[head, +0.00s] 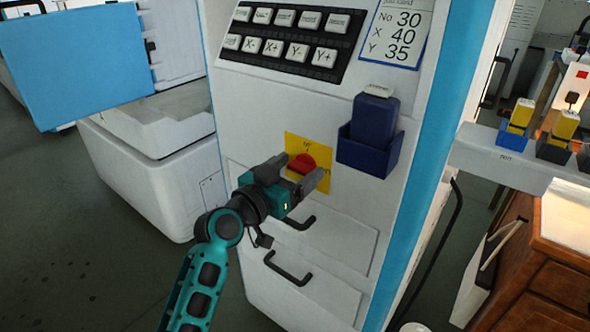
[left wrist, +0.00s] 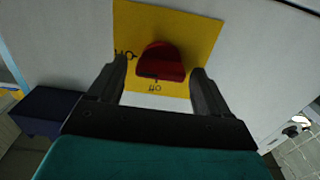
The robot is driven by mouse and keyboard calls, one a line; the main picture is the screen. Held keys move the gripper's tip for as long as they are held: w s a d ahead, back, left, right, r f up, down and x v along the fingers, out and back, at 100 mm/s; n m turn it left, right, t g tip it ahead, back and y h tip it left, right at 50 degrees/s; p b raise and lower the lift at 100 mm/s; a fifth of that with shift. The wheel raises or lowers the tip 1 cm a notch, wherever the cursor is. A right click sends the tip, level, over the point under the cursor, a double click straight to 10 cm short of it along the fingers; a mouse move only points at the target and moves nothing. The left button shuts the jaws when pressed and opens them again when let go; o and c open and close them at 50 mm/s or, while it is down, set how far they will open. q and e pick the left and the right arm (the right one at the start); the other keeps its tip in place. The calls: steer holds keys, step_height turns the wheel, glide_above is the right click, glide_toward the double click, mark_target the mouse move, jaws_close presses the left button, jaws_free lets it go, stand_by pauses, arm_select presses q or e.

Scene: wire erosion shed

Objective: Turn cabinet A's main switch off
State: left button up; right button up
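The main switch is a red knob (head: 301,163) on a yellow plate (head: 320,178), on the front of a white cabinet (head: 235,110). No letter A is readable on the cabinet. My left gripper (head: 296,174) is at the switch, its fingers apart. In the left wrist view the red knob (left wrist: 162,62) sits between the open fingertips (left wrist: 160,77), with a narrow gap on each side. The yellow plate (left wrist: 190,25) shows small black markings at the left of and below the knob there. Part of the plate is hidden by the gripper in the head view. My right gripper is out of view.
A dark blue holder (head: 365,153) with a blue block is mounted right of the switch. Black handles (head: 288,270) sit below it. Button rows (head: 290,35) and a coordinate card (head: 397,35) are above. A shelf (head: 500,160) with yellow-topped pieces stands at the right.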

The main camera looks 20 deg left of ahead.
arm_select(q)
steer(key=c, duration=0.9)
steer(key=shift+c, duration=0.2)
